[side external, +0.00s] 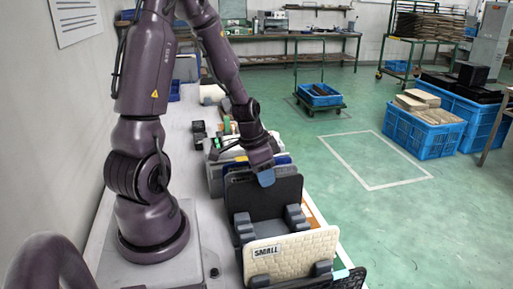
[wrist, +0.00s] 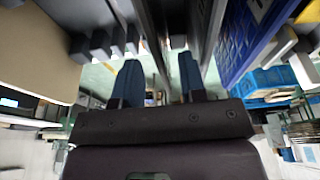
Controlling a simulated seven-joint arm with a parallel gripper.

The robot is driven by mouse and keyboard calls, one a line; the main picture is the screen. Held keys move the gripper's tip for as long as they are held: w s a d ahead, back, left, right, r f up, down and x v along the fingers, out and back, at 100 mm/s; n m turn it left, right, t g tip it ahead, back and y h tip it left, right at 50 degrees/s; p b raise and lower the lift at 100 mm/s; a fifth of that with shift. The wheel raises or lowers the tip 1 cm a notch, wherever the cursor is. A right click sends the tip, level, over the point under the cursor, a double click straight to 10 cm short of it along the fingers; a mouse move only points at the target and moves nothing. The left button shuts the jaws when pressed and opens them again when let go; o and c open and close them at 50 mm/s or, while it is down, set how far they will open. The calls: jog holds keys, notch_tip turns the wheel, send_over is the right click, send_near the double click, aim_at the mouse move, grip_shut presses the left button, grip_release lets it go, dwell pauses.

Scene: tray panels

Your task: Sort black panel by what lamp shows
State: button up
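A black panel (side external: 278,200) stands upright in a grey slotted rack (side external: 243,225), with another dark panel edge close behind it. My gripper (side external: 264,172) is at the top edge of these dark panels. In the wrist view its two blue fingertips (wrist: 160,70) are apart, and a thin dark panel edge (wrist: 152,35) runs into the gap between them. Contact with the panel cannot be made out. A small green-lit item (side external: 217,143) shows farther back on the bench; whether it is the lamp is unclear.
A cream textured panel (side external: 300,255) labelled SMALL stands in front of the rack. A blue panel (wrist: 245,45) stands right of the fingers in the wrist view. More items crowd the bench behind. Blue crates (side external: 420,130) sit on the floor to the right.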

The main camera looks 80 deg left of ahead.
jog(key=v, duration=0.9)
jog(key=shift+r, duration=0.25)
jog(key=shift+s, duration=0.1)
jog(key=s+d+r+t, duration=0.2)
jog(key=d+r, duration=0.9)
jog(key=d, duration=0.5)
jog(key=shift+s+d+r+t, duration=0.2)
jog(key=shift+s+d+t, duration=0.05)
jog(key=shift+s+t, duration=0.15)
